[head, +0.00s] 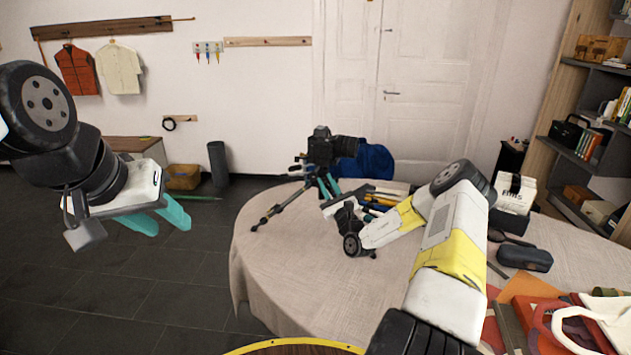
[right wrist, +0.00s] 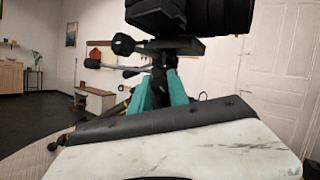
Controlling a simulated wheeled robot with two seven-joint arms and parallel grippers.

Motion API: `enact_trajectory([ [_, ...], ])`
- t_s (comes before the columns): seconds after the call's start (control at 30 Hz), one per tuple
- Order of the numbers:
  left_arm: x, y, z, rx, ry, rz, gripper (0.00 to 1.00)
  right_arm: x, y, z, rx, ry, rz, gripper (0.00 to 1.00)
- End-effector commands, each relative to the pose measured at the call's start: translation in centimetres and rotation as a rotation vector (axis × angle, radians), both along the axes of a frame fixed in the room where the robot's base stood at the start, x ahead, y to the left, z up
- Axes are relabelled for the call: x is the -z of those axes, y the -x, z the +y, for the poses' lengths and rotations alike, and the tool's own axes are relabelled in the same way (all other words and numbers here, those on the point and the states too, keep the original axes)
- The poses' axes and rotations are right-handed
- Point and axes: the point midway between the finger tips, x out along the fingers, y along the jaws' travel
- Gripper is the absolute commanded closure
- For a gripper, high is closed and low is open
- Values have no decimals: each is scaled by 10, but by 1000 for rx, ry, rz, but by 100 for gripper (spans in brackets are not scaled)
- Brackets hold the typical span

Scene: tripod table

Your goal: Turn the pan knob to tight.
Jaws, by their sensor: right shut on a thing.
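A black camera (head: 322,147) sits on a tripod (head: 276,207) that stands on the round table, one leg reaching left. The camera's underside (right wrist: 190,15) fills the top of the right wrist view, with the tripod head (right wrist: 170,46) below it. My right gripper (head: 327,184) is at the tripod head, just under the camera. In the right wrist view its teal fingers (right wrist: 163,80) are closed on a small dark part there, which I take as the pan knob; it is mostly hidden, so its setting cannot be read. My left gripper (head: 168,218) is open and empty, left of the table.
The round table (head: 290,275) has a pale cloth. Behind the right arm lie tools and a blue bag (head: 374,162). A dark case (head: 524,257), white box (head: 514,193) and books are at the right. The cloth left of the right arm is mostly clear.

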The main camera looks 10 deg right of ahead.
Motion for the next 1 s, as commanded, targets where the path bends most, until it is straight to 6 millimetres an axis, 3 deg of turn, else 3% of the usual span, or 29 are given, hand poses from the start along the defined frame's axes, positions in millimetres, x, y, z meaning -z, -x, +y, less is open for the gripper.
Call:
enact_trajectory([
  [0.23, 0, 0, 0, 0, 0, 0, 60, 1, 0, 0, -1, -6, 3, 100],
  [0.27, 0, 0, 0, 0, 0, 0, 60, 1, 0, 0, -1, -6, 3, 77],
  [0.37, 0, 0, 0, 0, 0, 0, 60, 1, 0, 0, 0, -5, 3, 57],
  [0.73, 0, 0, 0, 0, 0, 0, 60, 2, 3, -1, -1, -4, 3, 57],
  [1.0, 0, 0, 0, 0, 0, 0, 60, 18, 41, -10, 0, -3, 5, 57],
])
